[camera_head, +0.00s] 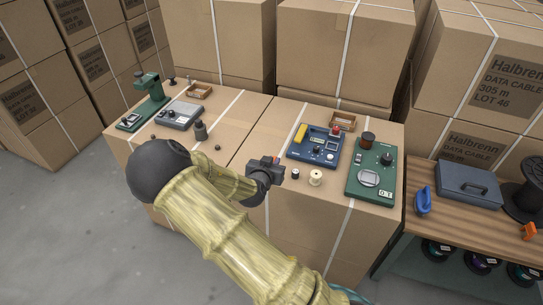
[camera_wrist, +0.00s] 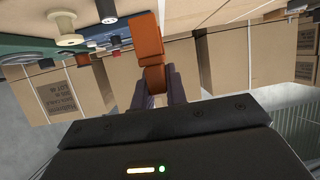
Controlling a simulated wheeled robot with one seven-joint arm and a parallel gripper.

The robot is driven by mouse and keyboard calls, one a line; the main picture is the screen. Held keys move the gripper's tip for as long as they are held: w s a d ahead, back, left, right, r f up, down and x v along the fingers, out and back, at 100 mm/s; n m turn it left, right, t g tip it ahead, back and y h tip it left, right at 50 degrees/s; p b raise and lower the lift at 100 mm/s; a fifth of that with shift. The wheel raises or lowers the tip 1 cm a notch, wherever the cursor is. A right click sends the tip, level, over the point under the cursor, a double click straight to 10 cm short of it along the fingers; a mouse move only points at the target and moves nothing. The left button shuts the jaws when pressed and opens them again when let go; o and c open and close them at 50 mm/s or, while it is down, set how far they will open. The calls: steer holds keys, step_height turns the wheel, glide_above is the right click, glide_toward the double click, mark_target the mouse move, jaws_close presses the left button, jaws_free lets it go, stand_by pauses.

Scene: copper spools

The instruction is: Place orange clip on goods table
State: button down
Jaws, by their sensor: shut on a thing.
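An orange clip (camera_wrist: 148,45) is between the fingers of my gripper (camera_wrist: 157,85) in the wrist view, and the gripper is shut on it. In the head view my gripper (camera_head: 275,168) is over the carton-box surface, left of the blue device, and most of the clip is hidden there. The wooden-topped table (camera_head: 455,222) stands at the right, apart from the gripper. Another orange clip-like thing (camera_head: 530,231) lies near its right edge. Which surface is the goods table is not marked.
The carton top (camera_head: 245,118) holds a blue device (camera_head: 315,148), a green device (camera_head: 372,172), a pale spool (camera_head: 316,178) and small parts. The wooden table carries a grey case (camera_head: 469,184), a blue tool (camera_head: 423,201) and a black reel (camera_head: 525,189). Its front middle is bare.

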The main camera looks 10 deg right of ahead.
steer(key=s+f+n+t+y, duration=0.1)
steer(key=s+f+n+y, duration=0.5)
steer(key=f, duration=0.4)
steer(key=shift+s+a+f+t+y, duration=0.2)
steer(key=shift+a+t+y, duration=0.05)
steer(key=shift+t+y, duration=0.15)
